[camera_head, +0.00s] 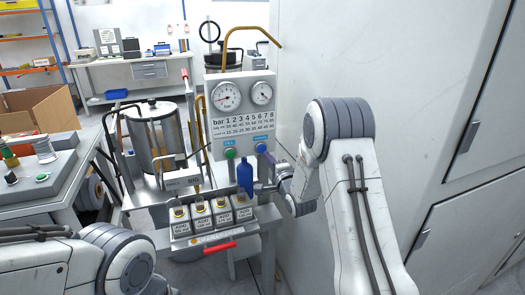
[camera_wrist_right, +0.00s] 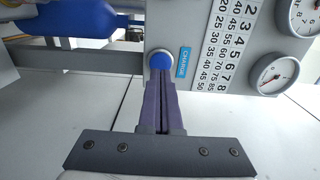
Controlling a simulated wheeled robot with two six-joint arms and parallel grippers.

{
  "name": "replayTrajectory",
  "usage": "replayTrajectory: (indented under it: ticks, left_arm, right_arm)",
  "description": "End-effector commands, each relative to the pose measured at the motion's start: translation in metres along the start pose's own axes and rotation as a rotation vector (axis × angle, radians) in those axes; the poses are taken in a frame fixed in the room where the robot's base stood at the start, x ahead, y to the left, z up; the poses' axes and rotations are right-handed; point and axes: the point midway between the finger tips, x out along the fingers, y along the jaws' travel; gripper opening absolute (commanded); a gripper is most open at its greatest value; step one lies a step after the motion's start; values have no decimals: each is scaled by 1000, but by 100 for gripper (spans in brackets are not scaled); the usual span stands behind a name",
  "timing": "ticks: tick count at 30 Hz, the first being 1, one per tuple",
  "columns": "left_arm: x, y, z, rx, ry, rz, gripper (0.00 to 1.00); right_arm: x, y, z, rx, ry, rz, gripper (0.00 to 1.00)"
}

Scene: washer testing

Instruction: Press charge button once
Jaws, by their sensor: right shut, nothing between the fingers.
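The charge button is a round blue button (camera_wrist_right: 161,61) beside a blue "CHARGE" label (camera_wrist_right: 183,62) on the grey gauge panel. In the head view the blue button (camera_head: 261,148) is at the panel's lower right. My right gripper (camera_wrist_right: 161,82) is shut and empty, its purple fingers pointing at the button. The fingertips overlap the button's near edge in the wrist view; I cannot tell whether they touch it. In the head view the right gripper (camera_head: 267,155) is small, just by the button. My left gripper is out of view; only part of its arm shows at lower left.
A green button (camera_head: 230,153) sits left on the same panel. Two dial gauges (camera_head: 227,96) are above. A blue bottle (camera_head: 245,176) stands below the panel, near labelled blocks (camera_head: 200,217) and a red handle (camera_head: 219,248). A white wall (camera_head: 400,60) stands close at right.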

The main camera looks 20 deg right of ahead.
Motion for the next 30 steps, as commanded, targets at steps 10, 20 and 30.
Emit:
replayTrajectory:
  ticks: [10, 20, 30]
  left_arm:
    - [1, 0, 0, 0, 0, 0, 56]
    - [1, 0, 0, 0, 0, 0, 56]
    - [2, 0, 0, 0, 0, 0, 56]
  right_arm:
    - [6, 0, 0, 0, 0, 0, 0]
    - [13, 0, 0, 0, 0, 0, 0]
    - [20, 0, 0, 0, 0, 0, 0]
